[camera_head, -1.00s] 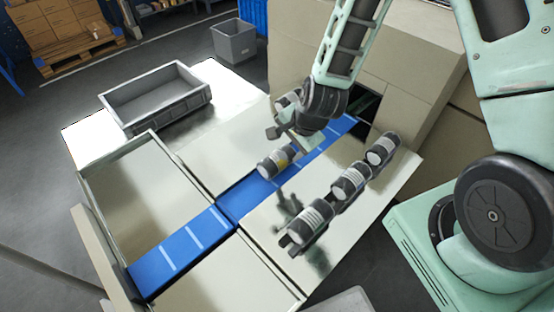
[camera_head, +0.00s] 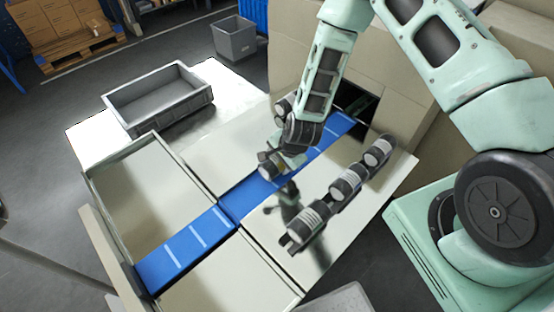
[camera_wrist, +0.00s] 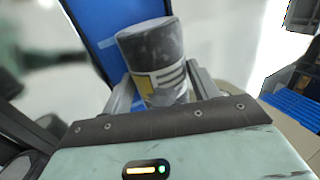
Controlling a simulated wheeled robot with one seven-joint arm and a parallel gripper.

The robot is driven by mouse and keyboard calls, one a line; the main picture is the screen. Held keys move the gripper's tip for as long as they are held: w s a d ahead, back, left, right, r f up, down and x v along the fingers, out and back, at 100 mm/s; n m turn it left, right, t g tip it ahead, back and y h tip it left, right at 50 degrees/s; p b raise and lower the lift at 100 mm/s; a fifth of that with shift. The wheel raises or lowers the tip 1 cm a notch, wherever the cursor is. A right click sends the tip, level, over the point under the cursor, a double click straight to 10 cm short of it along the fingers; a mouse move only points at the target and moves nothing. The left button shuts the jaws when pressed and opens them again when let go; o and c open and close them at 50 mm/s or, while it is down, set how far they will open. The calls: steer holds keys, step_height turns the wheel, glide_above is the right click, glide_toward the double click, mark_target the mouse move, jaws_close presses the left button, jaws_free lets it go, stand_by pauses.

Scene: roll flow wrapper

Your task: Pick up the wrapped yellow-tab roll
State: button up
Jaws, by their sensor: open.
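The wrapped yellow-tab roll (camera_wrist: 152,48) has a dark grey end, a white label with dark stripes and a yellow patch. In the wrist view it stands between the two fingers of my gripper (camera_wrist: 161,76). The fingers are open, one on each side of the roll; I cannot tell whether either touches it. In the head view the roll (camera_head: 268,166) is on or just above the blue belt (camera_head: 193,240), partly hidden by my gripper (camera_head: 288,160).
Three other wrapped rolls (camera_head: 309,219) lie in a row on the shiny plate right of the belt. An empty grey crate (camera_head: 160,100) stands at the upper left. The beige machine housing (camera_head: 420,75) rises behind my arm.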

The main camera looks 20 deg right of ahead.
steer(key=shift+w+f, duration=0.1)
steer(key=shift+f, duration=0.15)
steer(key=c, duration=1)
steer(key=shift+o, duration=0.2)
steer(key=shift+r, duration=0.1)
steer(key=shift+r+b, duration=1.25)
steer(key=shift+r, duration=3.55)
steer(key=f+b, duration=0.5)
steer(key=s+f+b, duration=0.1)
steer(key=f+b, duration=0.1)
steer(key=f, duration=0.1)
steer(key=shift+s+d+f+b, duration=0.1)
steer(key=shift+d+f+b, duration=0.1)
steer(key=shift+b, duration=0.15)
